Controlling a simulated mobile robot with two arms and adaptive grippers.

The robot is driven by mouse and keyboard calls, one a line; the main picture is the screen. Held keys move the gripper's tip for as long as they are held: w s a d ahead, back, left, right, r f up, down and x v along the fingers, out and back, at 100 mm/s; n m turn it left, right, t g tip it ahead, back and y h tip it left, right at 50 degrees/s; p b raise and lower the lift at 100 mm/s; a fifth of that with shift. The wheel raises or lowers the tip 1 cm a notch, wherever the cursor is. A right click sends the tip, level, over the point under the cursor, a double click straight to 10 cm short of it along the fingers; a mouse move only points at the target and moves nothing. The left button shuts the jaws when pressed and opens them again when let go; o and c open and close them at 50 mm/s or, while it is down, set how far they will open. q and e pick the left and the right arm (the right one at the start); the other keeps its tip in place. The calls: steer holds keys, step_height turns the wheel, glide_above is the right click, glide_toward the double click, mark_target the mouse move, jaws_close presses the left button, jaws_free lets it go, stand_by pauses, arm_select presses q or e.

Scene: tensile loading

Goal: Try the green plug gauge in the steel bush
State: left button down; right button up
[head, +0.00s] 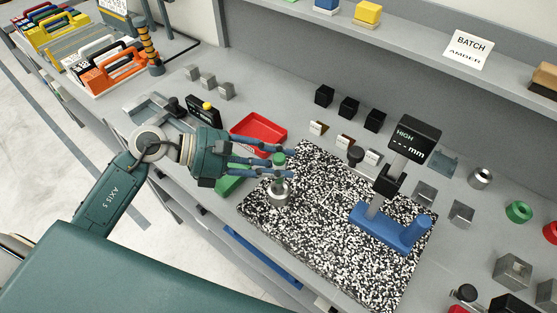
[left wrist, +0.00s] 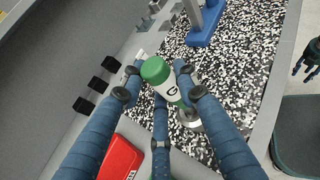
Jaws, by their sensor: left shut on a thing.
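The green plug gauge (head: 279,159) is upright or nearly so between the blue fingers of my left gripper (head: 283,162), which is shut on it. In the left wrist view its green end (left wrist: 155,70) and white band with a letter G (left wrist: 172,91) show. The steel bush (head: 279,195) stands on the speckled plate (head: 330,265), directly below the gauge. The bush also shows in the left wrist view (left wrist: 190,118), partly hidden. The gauge's lower end is at the bush's top; I cannot tell whether it is inside. My right gripper (left wrist: 308,68) hangs empty at the right edge, fingers apart.
A blue stand with a display (head: 415,140) is on the plate's right side. A red tray (head: 260,131) and a green tray (head: 232,182) lie near my left gripper. Several black blocks (head: 348,106) line the back. Metal blocks and rings (head: 480,178) sit at right.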

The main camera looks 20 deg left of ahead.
mark_target(279, 154)
arm_select(q)
steer(key=shift+f, duration=0.1)
stand_by(0.7)
steer(key=shift+f+b, duration=0.2)
steer(key=shift+b, duration=0.2)
steer(key=shift+f+b, duration=0.55)
steer(key=shift+b, duration=0.1)
stand_by(0.5)
steer(key=shift+f+b, duration=0.9)
steer(key=shift+b, duration=0.15)
stand_by(0.7)
steer(key=shift+r, duration=0.1)
stand_by(0.9)
steer(key=shift+r+p, duration=0.5)
steer(key=shift+r, duration=0.15)
steer(key=shift+r+p, duration=1.75)
steer(key=shift+r, duration=1.55)
steer(key=shift+f, duration=0.1)
